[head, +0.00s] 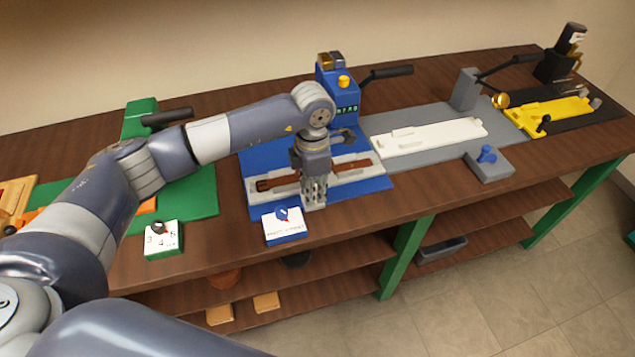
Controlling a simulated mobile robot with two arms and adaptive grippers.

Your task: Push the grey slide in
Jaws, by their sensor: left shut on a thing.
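A long pale grey slide (347,178) lies across the blue base plate (376,185), in the middle left of the head view. A long brown piece (277,184) lies along it. My left gripper (314,205) points down over the slide's front side, near the plate's front edge. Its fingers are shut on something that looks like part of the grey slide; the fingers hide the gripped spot. The gripper and wrist also cover the middle of the brown piece. My right gripper is not in view.
A blue press (338,95) with a black lever stands behind. To the right are a grey plate with a white tray (428,137) and a yellow fixture (553,115). A green station (203,193) is left.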

